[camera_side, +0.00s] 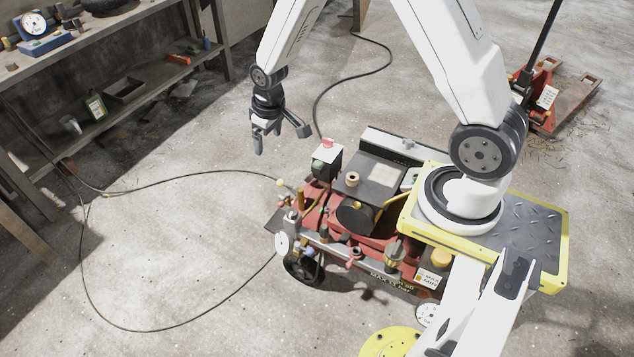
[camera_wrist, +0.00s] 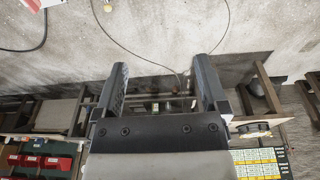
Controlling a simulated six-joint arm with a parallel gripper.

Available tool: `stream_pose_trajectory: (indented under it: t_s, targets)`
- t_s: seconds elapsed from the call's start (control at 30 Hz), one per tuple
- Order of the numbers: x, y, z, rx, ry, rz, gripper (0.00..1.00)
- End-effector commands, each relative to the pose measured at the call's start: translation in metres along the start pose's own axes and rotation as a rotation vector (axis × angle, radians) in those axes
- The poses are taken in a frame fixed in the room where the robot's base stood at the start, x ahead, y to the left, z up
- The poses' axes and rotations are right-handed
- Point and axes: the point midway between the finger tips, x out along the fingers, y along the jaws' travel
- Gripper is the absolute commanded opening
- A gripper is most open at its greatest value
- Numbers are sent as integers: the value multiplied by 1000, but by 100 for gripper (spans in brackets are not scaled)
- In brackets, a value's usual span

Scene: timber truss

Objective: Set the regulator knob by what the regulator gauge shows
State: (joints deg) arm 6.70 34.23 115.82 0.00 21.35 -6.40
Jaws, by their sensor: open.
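A red and black compressor (camera_side: 378,215) stands on the floor, right of and below my gripper (camera_side: 281,140) in the side view. A round white dial (camera_side: 283,243) is at its left end, seen at a slant. Another small round dial (camera_side: 427,314) is low at its front. I cannot tell which is the regulator gauge, and neither reading is legible. My gripper is open and empty in mid-air, also in the wrist view (camera_wrist: 160,82), apart from the compressor.
A shelf bench (camera_side: 120,98) with a gauge on a blue base (camera_side: 38,35) stands at the left. A black hose (camera_side: 84,270) loops over the floor. A red pallet truck (camera_side: 548,98) is at the back right. Floor between bench and compressor is otherwise open.

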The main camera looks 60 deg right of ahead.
Motion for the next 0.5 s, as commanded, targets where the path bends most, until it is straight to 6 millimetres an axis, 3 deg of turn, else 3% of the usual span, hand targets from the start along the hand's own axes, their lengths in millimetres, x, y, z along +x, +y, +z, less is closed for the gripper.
stream_pose_trajectory:
  t_s: [0.23, 0.5]
  targets:
    - [55, 21, -23, 4, -31, 1, 93]
    - [118, 44, -35, 7, -60, 1, 93]
